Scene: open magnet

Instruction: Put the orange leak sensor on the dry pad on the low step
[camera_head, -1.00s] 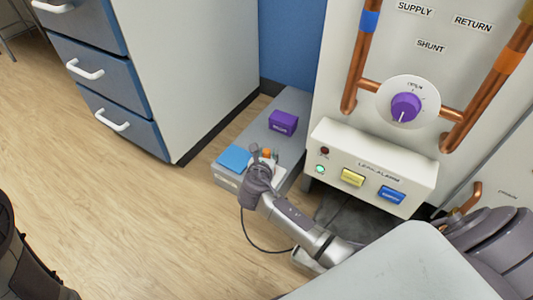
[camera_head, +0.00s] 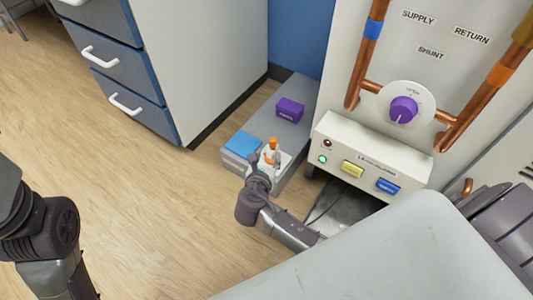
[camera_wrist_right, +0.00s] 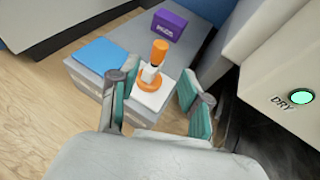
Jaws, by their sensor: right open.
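The orange leak sensor (camera_head: 272,148) stands upright on a white pad (camera_wrist_right: 154,98) on the grey low step (camera_head: 262,123). It has an orange cap, a pale middle and an orange ring base, clear in the right wrist view (camera_wrist_right: 159,52). My right gripper (camera_head: 262,166) is open on the near side of the sensor. In the right wrist view its two fingers (camera_wrist_right: 156,80) are spread to either side, with the sensor beyond and between them, apparently untouched. My left gripper is not in view; only part of my left arm shows.
A blue pad (camera_head: 242,144) and a purple block (camera_head: 289,110) are also on the step. The leak alarm box (camera_head: 370,160) is to the right, with a green lamp (camera_wrist_right: 301,97) lit beside "DRY". Drawers (camera_head: 125,60) stand left; the floor before them is clear.

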